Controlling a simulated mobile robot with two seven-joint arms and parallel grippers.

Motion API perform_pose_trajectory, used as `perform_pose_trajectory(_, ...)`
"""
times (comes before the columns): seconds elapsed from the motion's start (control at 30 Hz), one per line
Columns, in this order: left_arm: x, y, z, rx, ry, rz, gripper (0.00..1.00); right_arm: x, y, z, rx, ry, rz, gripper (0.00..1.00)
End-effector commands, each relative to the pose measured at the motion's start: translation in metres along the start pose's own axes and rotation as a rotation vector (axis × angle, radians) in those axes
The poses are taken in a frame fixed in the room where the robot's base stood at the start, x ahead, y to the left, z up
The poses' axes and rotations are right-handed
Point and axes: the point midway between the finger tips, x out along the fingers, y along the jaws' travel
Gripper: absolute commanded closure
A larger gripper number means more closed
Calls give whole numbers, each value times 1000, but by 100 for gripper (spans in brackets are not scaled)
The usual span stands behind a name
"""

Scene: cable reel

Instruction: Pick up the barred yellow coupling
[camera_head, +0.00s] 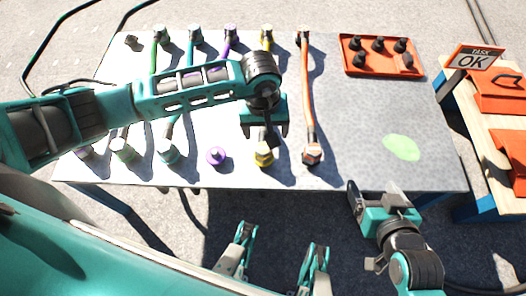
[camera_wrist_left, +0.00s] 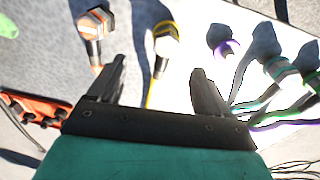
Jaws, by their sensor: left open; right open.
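The yellow coupling (camera_head: 264,155) is at the near edge of the grey table, between a purple coupling and an orange one. It also shows in the left wrist view (camera_wrist_left: 166,40), with a pale end and a yellow cable running from it between my fingers. Any bar marking is too small to make out. My left gripper (camera_head: 266,131) is open and empty, above the table just behind this coupling. In the left wrist view its two fingers (camera_wrist_left: 155,78) are spread wide, with the coupling beyond them. My right gripper (camera_head: 374,196) is open and empty at the table's near right edge.
The orange coupling (camera_head: 312,153) is close on the right, the purple coupling (camera_head: 216,156) on the left. Another yellow end (camera_head: 267,33) sits at the back. An orange tray (camera_head: 352,65) holds several dark pieces. A green patch (camera_head: 401,147) marks clear table at right.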

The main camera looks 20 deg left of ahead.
Motion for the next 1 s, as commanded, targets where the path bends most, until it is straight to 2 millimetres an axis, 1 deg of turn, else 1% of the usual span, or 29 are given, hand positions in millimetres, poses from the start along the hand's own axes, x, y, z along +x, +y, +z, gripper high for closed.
perform_pose_trajectory(0.03,2,-6,-8,24,29,-32,21,1,0,1,2,1,-1,17)
perform_pose_trajectory(0.13,12,-12,-13,44,50,-61,21,3,-1,3,4,2,-1,17)
perform_pose_trajectory(0.4,61,-14,-15,43,49,-59,21,10,-1,14,10,3,0,17)
perform_pose_trajectory(0.5,71,-14,-16,43,50,-58,21,12,-1,17,11,1,1,17)
perform_pose_trajectory(0.67,82,-14,-16,43,50,-56,21,13,0,21,11,-1,1,17)
perform_pose_trajectory(0.9,118,-12,-16,42,49,-56,21,20,0,33,11,-2,2,17)
perform_pose_trajectory(1.0,127,-14,-17,41,48,-56,21,22,0,36,11,-3,2,17)
